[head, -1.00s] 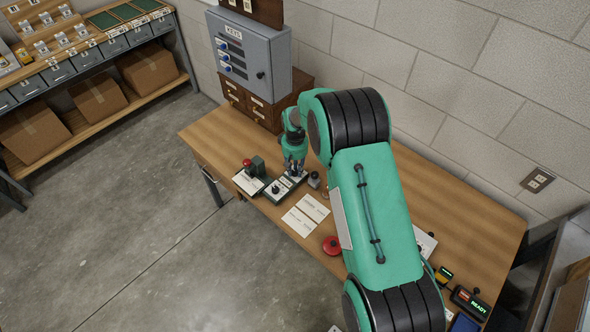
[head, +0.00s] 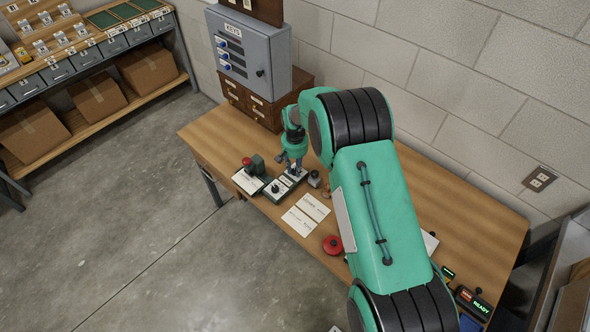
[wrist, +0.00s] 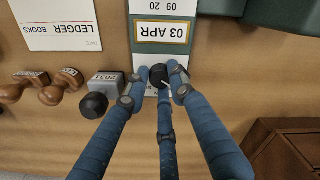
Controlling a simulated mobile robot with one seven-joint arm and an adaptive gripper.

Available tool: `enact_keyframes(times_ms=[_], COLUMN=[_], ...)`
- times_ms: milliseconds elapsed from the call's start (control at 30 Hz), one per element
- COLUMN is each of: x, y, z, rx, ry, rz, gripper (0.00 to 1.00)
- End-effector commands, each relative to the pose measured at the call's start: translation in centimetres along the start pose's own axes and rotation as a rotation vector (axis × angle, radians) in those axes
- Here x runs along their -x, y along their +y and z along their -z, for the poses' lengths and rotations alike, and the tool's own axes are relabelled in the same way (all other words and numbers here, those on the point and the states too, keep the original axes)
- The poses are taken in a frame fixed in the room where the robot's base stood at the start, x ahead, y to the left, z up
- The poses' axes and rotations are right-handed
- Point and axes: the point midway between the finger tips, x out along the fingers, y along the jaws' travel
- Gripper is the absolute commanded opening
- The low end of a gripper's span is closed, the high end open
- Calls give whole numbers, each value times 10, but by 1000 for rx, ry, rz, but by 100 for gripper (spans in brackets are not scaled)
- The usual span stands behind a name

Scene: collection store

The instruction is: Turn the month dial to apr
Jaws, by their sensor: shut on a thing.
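My gripper (wrist: 156,84), with three blue fingers, is shut on a black dial knob (wrist: 158,73) on a small green-edged device with white plates. A yellow-framed window (wrist: 172,33) beside the knob reads 03 APR, upside down in the wrist view. A light pointer mark shows on the knob; the scale around it is mostly hidden by the fingers. In the head view my gripper (head: 294,168) comes down on the far right end of the device (head: 286,184). Another black knob (head: 275,188) stands on its near end, clear of my fingers.
A red-knobbed stamp device (head: 249,166) stands left of the dial device. A black-topped stamp (wrist: 94,104) and brown-handled stamps (wrist: 59,86) are close by. White ledger cards (head: 303,216), a red button (head: 332,245) and a wooden drawer cabinet (head: 265,107) share the desk.

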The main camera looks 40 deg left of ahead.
Motion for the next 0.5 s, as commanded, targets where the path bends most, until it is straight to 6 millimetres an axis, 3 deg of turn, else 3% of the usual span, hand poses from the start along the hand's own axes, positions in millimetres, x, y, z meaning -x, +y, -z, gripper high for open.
enact_keyframes(times_ms=[500], x=[1], y=[-1], z=[2], rx=[-281], ry=[4], rz=[1], gripper=[0])
